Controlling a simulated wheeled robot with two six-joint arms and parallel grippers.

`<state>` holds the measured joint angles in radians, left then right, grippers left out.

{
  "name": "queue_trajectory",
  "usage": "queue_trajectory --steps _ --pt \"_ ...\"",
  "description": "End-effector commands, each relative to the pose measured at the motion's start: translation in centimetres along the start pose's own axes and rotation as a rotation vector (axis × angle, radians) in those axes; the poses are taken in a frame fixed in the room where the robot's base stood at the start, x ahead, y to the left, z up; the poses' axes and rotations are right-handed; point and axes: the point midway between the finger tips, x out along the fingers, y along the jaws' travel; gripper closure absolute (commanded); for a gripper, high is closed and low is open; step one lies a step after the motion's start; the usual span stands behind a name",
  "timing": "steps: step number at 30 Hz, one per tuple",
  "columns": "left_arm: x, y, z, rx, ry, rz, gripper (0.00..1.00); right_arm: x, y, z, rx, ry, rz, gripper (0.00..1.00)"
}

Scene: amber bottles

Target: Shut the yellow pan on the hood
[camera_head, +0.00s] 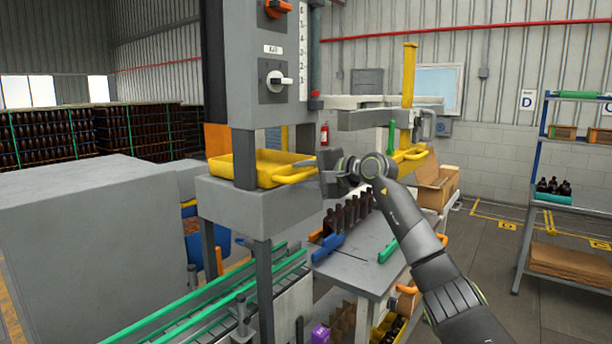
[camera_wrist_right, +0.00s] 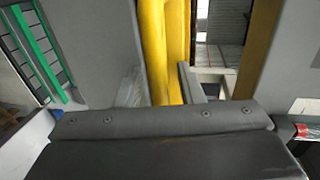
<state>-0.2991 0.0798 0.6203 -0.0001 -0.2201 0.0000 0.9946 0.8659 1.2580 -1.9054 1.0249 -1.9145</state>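The yellow pan (camera_head: 262,163) sits on the grey machine block around its column, left of centre in the head view. Its looped handle (camera_head: 292,175) points right towards my right gripper (camera_head: 308,168). The gripper's fingertips are at the handle. In the right wrist view a yellow part (camera_wrist_right: 166,45), which looks like the pan's handle, runs between the two grey fingers (camera_wrist_right: 163,84). I cannot tell whether the fingers press on it. The dark gripper body hides the near part. My left gripper is not in view.
A control column with a knob (camera_head: 278,81) rises over the pan. Dark bottles (camera_head: 345,215) stand on a grey table below my right arm. A second yellow part (camera_head: 410,156) with a tall post is behind my wrist. A green-railed conveyor (camera_head: 215,295) is below.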

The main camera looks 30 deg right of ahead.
Motion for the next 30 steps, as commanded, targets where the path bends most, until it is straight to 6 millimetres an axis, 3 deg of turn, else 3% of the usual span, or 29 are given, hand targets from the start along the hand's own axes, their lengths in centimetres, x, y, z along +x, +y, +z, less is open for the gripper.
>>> queue_trajectory --steps 8,30 --pt "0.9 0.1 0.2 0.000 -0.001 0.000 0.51 -1.4 0.3 -0.1 -0.004 0.003 0.000 0.66" --pt "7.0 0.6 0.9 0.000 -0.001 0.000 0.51 -14.3 0.4 -0.1 -0.003 0.004 0.003 0.66"
